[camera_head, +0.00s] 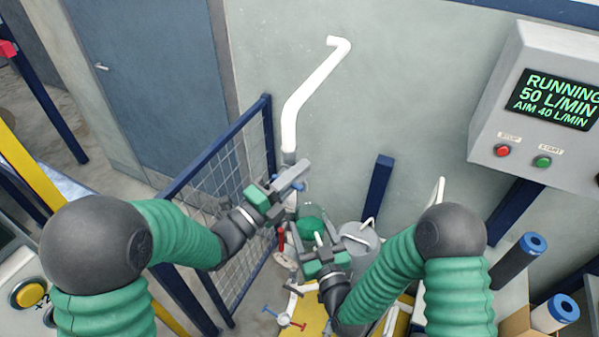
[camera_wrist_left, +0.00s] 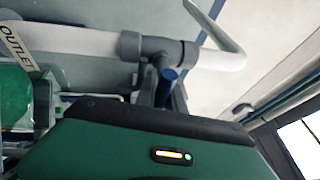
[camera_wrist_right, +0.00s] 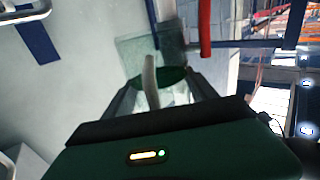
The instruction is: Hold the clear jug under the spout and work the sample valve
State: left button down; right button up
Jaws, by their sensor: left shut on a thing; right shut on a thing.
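The sample valve's blue handle (camera_wrist_left: 172,73) sits on a grey pipe tee in the left wrist view. My left gripper (camera_head: 297,178) is shut on this handle beside the white pipe, and its fingers hide most of it. The clear jug (camera_wrist_right: 150,48) has a green-tinted area and a pale handle (camera_wrist_right: 152,82) in the right wrist view. My right gripper (camera_head: 322,254) is shut on that handle, below and right of the left gripper. In the head view the jug (camera_head: 312,224) shows green just above the right gripper. The spout's end is hidden, so I cannot tell its exact position over the jug.
A control box (camera_head: 545,110) reads RUNNING, 50 L/MIN, AIM 40 L/MIN. A mesh fence (camera_head: 225,185) stands left of the pipe. A red handle (camera_wrist_right: 205,28) is close to the jug. A grey canister (camera_head: 362,240) stands right of it. An OUTLET label (camera_wrist_left: 18,47) marks the pipe.

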pick_arm(q)
jog(key=shift+f, duration=0.3)
jog(key=c, duration=1.7)
grip_release()
jog(key=shift+c, duration=0.2)
jog(key=shift+w, duration=0.1)
jog(key=shift+a+r, duration=0.1)
jog(key=v, duration=1.2)
